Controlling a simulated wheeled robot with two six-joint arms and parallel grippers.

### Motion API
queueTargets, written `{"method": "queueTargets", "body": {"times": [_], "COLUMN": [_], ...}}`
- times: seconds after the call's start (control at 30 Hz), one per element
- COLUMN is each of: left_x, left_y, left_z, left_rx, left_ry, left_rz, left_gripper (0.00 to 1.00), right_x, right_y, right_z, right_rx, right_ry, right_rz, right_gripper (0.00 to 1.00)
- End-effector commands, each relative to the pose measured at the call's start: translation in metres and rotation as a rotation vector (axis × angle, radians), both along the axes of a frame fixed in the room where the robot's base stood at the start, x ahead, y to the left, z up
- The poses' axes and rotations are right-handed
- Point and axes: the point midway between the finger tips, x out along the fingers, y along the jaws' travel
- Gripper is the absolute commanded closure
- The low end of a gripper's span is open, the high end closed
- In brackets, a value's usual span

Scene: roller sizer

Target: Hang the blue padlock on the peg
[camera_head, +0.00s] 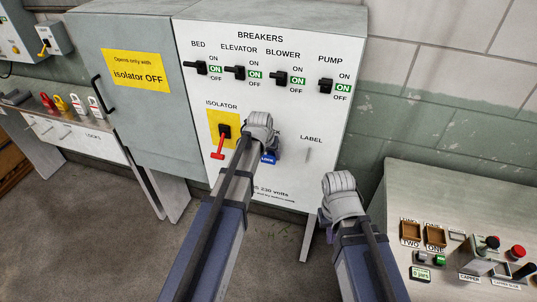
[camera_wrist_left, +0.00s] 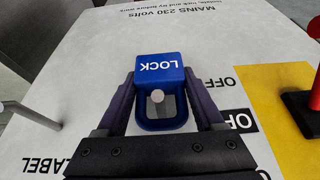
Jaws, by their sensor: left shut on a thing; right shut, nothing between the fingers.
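The blue padlock (camera_wrist_left: 160,72), marked LOCK, is between the fingers of my left gripper (camera_wrist_left: 159,92), which is shut on it. In the head view the padlock (camera_head: 268,157) is partly hidden behind that gripper, close to the white breaker panel. In the left wrist view the round pale end of a peg (camera_wrist_left: 157,97) shows inside the padlock's shackle opening. I cannot tell how deep the peg reaches through. A second, bare peg (camera_head: 308,155) is under LABEL on the panel. My right gripper (camera_head: 325,217) is shut and empty, low in front of the panel's right side.
The red isolator handle (camera_head: 219,147) on its yellow plate is just left of my left gripper. Black breaker switches (camera_head: 282,78) line the panel above. A control desk (camera_head: 450,190) stands at right. Several coloured padlocks (camera_head: 62,103) hang or stand on the shelf at left.

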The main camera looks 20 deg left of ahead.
Motion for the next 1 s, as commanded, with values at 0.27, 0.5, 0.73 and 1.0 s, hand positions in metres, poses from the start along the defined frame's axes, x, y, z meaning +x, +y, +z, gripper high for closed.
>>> {"method": "queueTargets", "body": {"times": [0.27,0.5,0.73,1.0], "left_x": [0.000,0.000,0.000,-0.006], "left_y": [0.000,0.000,0.000,0.000], "left_z": [0.000,0.000,0.001,0.017], "left_rx": [0.000,0.000,0.000,0.000], "left_ry": [0.000,0.000,0.000,0.000], "left_rz": [0.000,0.000,0.000,0.000], "left_gripper": [0.23,0.00,0.00,0.00], "right_x": [0.000,0.000,0.000,0.000], "right_y": [0.000,0.000,0.000,0.000], "right_z": [0.000,0.000,0.001,0.017], "right_rx": [0.000,0.000,0.000,0.000], "right_ry": [0.000,0.000,0.000,0.000], "right_rz": [0.000,0.000,0.000,0.000], "right_gripper": [1.00,1.00,1.00,1.00]}}
